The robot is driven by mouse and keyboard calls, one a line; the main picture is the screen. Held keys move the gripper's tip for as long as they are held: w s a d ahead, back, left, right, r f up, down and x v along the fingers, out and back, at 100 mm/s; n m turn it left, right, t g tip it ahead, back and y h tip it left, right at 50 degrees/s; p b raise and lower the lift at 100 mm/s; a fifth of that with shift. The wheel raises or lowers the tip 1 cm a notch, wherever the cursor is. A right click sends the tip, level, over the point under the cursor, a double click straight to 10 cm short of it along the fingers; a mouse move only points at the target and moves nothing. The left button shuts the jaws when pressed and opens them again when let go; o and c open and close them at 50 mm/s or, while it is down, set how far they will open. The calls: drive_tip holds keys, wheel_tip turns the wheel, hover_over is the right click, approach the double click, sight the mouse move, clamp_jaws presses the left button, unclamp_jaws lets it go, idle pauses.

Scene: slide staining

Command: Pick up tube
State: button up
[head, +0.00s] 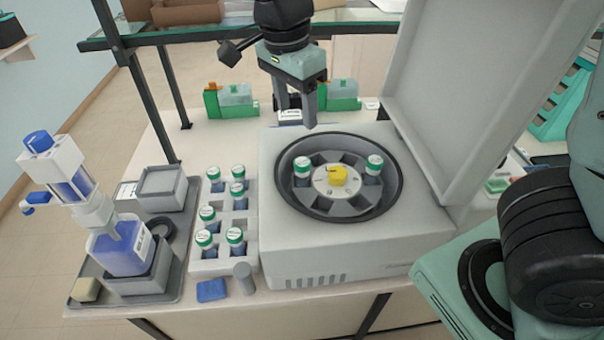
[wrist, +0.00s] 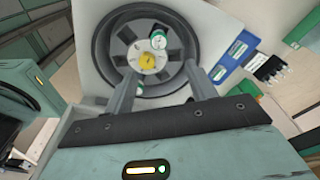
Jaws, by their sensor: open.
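Two tubes with green-and-white caps stand in the rotor of the open centrifuge (head: 432,235): a left tube (head: 302,168) and a right tube (head: 374,166), on either side of the yellow hub (head: 337,175). Several more such tubes stand in the white rack (head: 210,266) to its left. My gripper (head: 296,112) is open and empty, above the back rim of the centrifuge bowl. In the wrist view its fingers (wrist: 158,72) straddle the hub. One rotor tube (wrist: 158,39) shows beyond the fingertips; the other is partly hidden beside the left finger.
The raised centrifuge lid (head: 465,90) stands at the right of the bowl. Green-and-grey boxes (head: 232,98) sit behind. A blue-filled bottle (head: 122,248) stands on a grey tray at left. A blue block (head: 211,290) and a grey cylinder (head: 243,278) lie near the front edge.

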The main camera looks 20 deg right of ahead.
sight(302, 162)
drive_tip(key=f, duration=0.3)
drive_tip(key=d+f+p, duration=0.1)
drive_tip(key=f, duration=0.6)
drive_tip(key=shift+w+d+f+p, duration=0.1)
drive_tip(key=shift+d+f+p, duration=0.05)
drive_tip(key=shift+f+p, duration=0.25)
drive_tip(key=shift+d+f+p, duration=0.15)
drive_tip(key=shift+f+p, duration=0.8)
drive_tip(key=shift+f, duration=1.6)
drive_tip(key=shift+c, duration=0.4)
drive_tip(key=c, duration=1)
